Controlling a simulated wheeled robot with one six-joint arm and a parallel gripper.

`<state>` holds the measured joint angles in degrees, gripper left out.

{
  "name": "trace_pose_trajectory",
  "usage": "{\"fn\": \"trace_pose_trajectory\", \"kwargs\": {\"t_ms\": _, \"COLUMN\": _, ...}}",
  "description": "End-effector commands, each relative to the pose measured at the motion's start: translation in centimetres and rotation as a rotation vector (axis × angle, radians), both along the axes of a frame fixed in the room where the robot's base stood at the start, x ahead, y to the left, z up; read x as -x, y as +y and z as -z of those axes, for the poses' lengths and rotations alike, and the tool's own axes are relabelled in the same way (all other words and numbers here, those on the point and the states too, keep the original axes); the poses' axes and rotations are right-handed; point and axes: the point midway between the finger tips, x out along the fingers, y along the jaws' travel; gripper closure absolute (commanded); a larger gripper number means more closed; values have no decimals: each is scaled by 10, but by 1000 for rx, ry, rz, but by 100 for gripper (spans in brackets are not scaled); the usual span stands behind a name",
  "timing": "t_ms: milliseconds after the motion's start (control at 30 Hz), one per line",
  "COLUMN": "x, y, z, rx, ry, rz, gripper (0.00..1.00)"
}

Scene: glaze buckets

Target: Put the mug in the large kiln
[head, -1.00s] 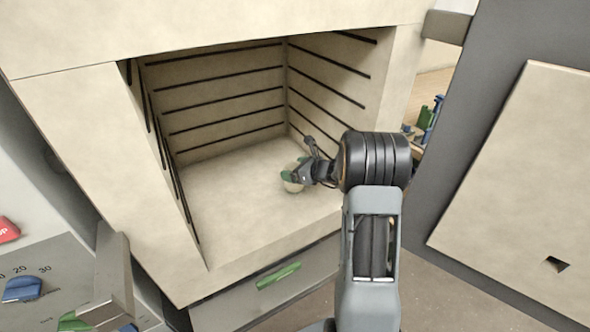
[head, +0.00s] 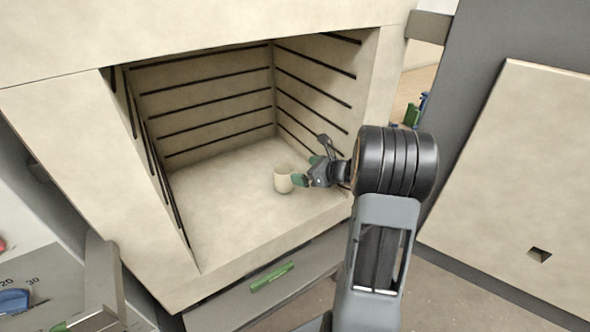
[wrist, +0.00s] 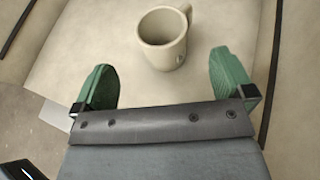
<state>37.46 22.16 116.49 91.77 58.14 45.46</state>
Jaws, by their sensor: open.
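The cream mug (head: 283,179) stands upright on the floor of the large kiln (head: 215,235), whose chamber is open at the front. In the wrist view the mug (wrist: 163,38) is just beyond the fingertips, with its handle at upper right. My gripper (head: 306,171) is open, its green fingers empty and apart from the mug. It is inside the chamber, to the right of the mug. The wrist view shows both fingers of my gripper (wrist: 165,82) spread wide.
The kiln door (head: 520,170) stands swung open on the right. The chamber walls have dark horizontal heating lines. A drawer with a green handle (head: 272,277) is below the chamber. A control panel with a blue knob (head: 14,300) is at lower left. The chamber floor around the mug is clear.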

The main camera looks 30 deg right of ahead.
Motion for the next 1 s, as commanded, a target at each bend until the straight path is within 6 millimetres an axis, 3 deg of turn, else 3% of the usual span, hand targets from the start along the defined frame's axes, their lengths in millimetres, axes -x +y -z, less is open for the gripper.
{"fn": "trace_pose_trajectory", "kwargs": {"t_ms": 167, "x": 16, "y": -8, "z": -8, "rx": 4, "ry": -1, "rz": -2, "gripper": 0}}
{"fn": "trace_pose_trajectory", "kwargs": {"t_ms": 267, "x": 23, "y": 5, "z": -13, "rx": 56, "ry": -1, "rz": -66, "gripper": 0}}
{"fn": "trace_pose_trajectory", "kwargs": {"t_ms": 367, "x": 37, "y": 46, "z": -21, "rx": 220, "ry": -9, "rz": -256, "gripper": 0}}
{"fn": "trace_pose_trajectory", "kwargs": {"t_ms": 433, "x": 57, "y": 84, "z": -26, "rx": 397, "ry": -29, "rz": -462, "gripper": 0}}
{"fn": "trace_pose_trajectory", "kwargs": {"t_ms": 500, "x": 83, "y": 120, "z": -29, "rx": 602, "ry": -67, "rz": -699, "gripper": 0}}
{"fn": "trace_pose_trajectory", "kwargs": {"t_ms": 633, "x": 135, "y": 160, "z": -29, "rx": 980, "ry": -167, "rz": -1138, "gripper": 0}}
{"fn": "trace_pose_trajectory", "kwargs": {"t_ms": 800, "x": 185, "y": 173, "z": -32, "rx": 1398, "ry": -317, "rz": -1610, "gripper": 0}}
{"fn": "trace_pose_trajectory", "kwargs": {"t_ms": 1000, "x": 211, "y": 168, "z": -36, "rx": 1698, "ry": -434, "rz": -1939, "gripper": 0}}
